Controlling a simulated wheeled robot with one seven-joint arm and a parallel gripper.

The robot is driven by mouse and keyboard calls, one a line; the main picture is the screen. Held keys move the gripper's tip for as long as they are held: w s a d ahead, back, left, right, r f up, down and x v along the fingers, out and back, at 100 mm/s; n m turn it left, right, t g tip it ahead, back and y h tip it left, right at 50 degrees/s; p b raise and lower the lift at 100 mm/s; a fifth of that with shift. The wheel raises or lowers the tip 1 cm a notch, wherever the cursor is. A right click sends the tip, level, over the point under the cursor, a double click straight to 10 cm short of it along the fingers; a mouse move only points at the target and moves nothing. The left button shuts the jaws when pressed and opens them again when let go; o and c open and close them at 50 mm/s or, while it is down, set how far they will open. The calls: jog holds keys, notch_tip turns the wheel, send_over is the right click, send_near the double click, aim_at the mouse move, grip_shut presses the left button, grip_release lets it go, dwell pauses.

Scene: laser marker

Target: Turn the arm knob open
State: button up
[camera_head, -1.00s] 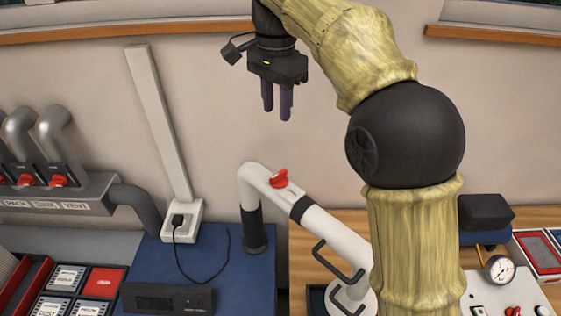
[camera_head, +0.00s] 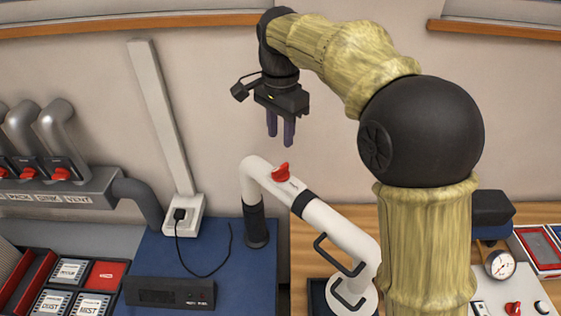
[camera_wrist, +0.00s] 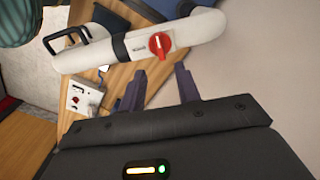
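The red arm knob (camera_head: 282,172) sits on top of the white jointed arm tube (camera_head: 325,222), near its upper bend. In the wrist view the red knob (camera_wrist: 160,45) has a pale pointer line and stands beside a small dark label on the tube. My gripper (camera_head: 281,143) hangs above the knob with its purple fingers pointing down. In the wrist view the fingers (camera_wrist: 160,88) are apart with nothing between them, and the knob lies beyond the fingertips, not touched.
A blue mat (camera_head: 180,260) with a black box (camera_head: 170,293) and a cable lies left. A grey duct with several red knobs (camera_head: 62,174) is at far left. A black handle (camera_head: 338,256) juts from the white arm. A gauge panel (camera_head: 500,264) stands right.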

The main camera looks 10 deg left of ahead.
aim_at(280, 167)
notch_tip(280, 167, down, 10)
jog(key=shift+d+r+p, duration=0.1)
jog(key=shift+r+p, duration=0.15)
jog(key=shift+p, duration=0.45)
jog(key=shift+c, duration=0.2)
grip_shut()
